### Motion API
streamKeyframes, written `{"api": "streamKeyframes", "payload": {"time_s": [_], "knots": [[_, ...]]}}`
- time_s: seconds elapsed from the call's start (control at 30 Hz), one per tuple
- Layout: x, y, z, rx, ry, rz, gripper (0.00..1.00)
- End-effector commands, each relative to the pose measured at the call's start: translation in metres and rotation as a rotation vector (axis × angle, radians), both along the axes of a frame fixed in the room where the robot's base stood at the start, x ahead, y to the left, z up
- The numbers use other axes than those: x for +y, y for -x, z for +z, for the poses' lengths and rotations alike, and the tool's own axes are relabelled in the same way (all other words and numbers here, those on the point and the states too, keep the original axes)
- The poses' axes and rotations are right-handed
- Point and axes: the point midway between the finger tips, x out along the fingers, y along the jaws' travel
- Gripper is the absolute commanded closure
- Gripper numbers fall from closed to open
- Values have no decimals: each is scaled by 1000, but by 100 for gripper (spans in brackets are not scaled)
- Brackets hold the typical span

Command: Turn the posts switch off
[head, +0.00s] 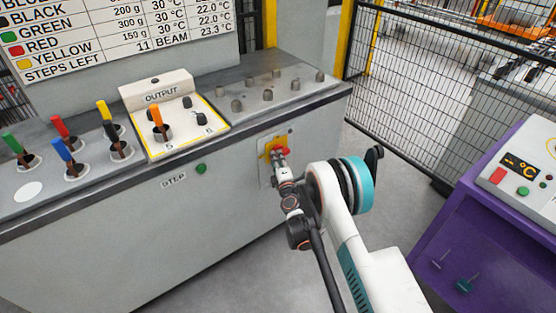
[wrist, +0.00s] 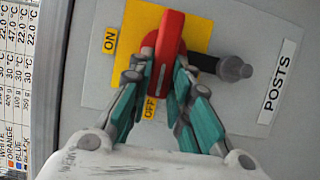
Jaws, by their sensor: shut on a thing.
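The posts switch is a red handle (wrist: 171,38) on a yellow plate (wrist: 135,22), fixed to a grey panel with a "POSTS" label (wrist: 277,82). In the wrist view an ON label (wrist: 110,40) lies left of the handle. An OFF label (wrist: 149,107) lies just below it, partly hidden by a finger. The handle's lower end, with a white line, points down toward OFF. My gripper (wrist: 160,80) is shut on the handle, a finger on each side. In the head view, the red handle (head: 284,151) shows on the cabinet front, partly covered by my gripper (head: 279,157).
A dark peg with a grey knob (wrist: 232,68) sticks out right of the handle in the wrist view. A green STEP button (head: 201,168) is on the cabinet front. Coloured levers and an OUTPUT box (head: 156,88) stand on top. A purple console (head: 465,235) is at right.

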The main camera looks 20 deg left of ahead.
Motion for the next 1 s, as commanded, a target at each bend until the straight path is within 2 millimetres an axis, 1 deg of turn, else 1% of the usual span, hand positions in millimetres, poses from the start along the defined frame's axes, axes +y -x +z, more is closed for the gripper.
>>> {"api": "streamKeyframes", "payload": {"time_s": [0.1,0.13,0.2,0.57,0.67,0.77,0.83,0.87,0.9,1.0], "knots": [[0,0,0,-2,3,0,100],[0,0,0,-2,3,0,75],[0,0,0,-1,3,0,62],[0,0,2,-1,2,0,62],[0,0,9,-1,2,0,62],[0,0,22,0,1,0,62],[0,0,34,-2,2,0,62],[0,0,40,-2,1,-1,60],[0,0,47,-2,1,-1,52],[-1,0,66,-3,2,-3,33]]}}
